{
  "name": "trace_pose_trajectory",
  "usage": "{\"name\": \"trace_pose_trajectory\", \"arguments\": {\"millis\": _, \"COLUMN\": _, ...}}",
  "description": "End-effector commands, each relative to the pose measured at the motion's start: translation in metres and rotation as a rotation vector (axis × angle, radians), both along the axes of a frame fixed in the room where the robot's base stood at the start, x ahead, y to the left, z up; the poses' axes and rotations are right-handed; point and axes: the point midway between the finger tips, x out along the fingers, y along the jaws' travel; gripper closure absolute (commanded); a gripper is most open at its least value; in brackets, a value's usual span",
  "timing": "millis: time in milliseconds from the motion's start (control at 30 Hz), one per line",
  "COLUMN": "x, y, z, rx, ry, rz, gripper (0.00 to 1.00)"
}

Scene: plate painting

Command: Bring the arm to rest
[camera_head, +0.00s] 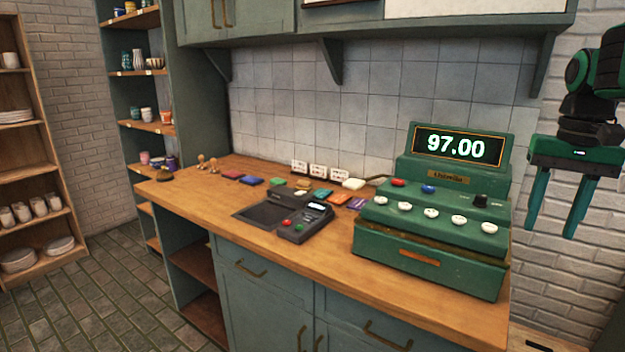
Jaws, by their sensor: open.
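My gripper (552,230) hangs at the right side of the head view, with its two green fingers pointing down. The fingers are apart and nothing is between them. It is to the right of the green cash register (425,262) and does not appear to touch it. My arm above it is partly cut off by the right picture edge.
The wooden counter (330,262) carries the register, whose display reads 97.00, a black card terminal (300,224), colored pads (252,181) and stamps (207,162). Upper cabinets (420,28) overhang it. Shelves with pottery (28,170) stand left. The tiled floor at lower left is clear.

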Motion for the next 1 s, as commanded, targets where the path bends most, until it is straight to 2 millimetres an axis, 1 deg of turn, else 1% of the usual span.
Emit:
{"name": "trace_pose_trajectory", "arguments": {"millis": 33, "x": -0.016, "y": 0.002, "z": -0.01, "rx": 0.002, "ry": 0.001, "rz": -0.006, "gripper": 0.58}}
{"name": "trace_pose_trajectory", "arguments": {"millis": 67, "x": -0.025, "y": 0.003, "z": -0.018, "rx": 0.003, "ry": 0.001, "rz": -0.01, "gripper": 0.58}}
{"name": "trace_pose_trajectory", "arguments": {"millis": 167, "x": -0.062, "y": 0.006, "z": -0.048, "rx": 0.005, "ry": 0.0, "rz": -0.026, "gripper": 0.58}}
{"name": "trace_pose_trajectory", "arguments": {"millis": 200, "x": -0.078, "y": 0.007, "z": -0.061, "rx": 0.005, "ry": 0.0, "rz": -0.032, "gripper": 0.58}}
{"name": "trace_pose_trajectory", "arguments": {"millis": 267, "x": -0.103, "y": 0.01, "z": -0.082, "rx": 0.004, "ry": 0.002, "rz": -0.041, "gripper": 0.58}}
{"name": "trace_pose_trajectory", "arguments": {"millis": 300, "x": -0.119, "y": 0.012, "z": -0.095, "rx": 0.004, "ry": 0.002, "rz": -0.042, "gripper": 0.58}}
{"name": "trace_pose_trajectory", "arguments": {"millis": 400, "x": -0.155, "y": 0.017, "z": -0.127, "rx": 0.004, "ry": 0.004, "rz": -0.049, "gripper": 0.58}}
{"name": "trace_pose_trajectory", "arguments": {"millis": 500, "x": -0.182, "y": 0.022, "z": -0.151, "rx": 0.002, "ry": 0.008, "rz": -0.051, "gripper": 0.58}}
{"name": "trace_pose_trajectory", "arguments": {"millis": 600, "x": -0.199, "y": 0.026, "z": -0.167, "rx": 0.001, "ry": 0.01, "rz": -0.052, "gripper": 0.58}}
{"name": "trace_pose_trajectory", "arguments": {"millis": 700, "x": -0.206, "y": 0.028, "z": -0.173, "rx": 0.0, "ry": 0.011, "rz": -0.051, "gripper": 0.58}}
{"name": "trace_pose_trajectory", "arguments": {"millis": 1000, "x": -0.207, "y": 0.028, "z": -0.174, "rx": -0.001, "ry": 0.011, "rz": -0.052, "gripper": 0.58}}
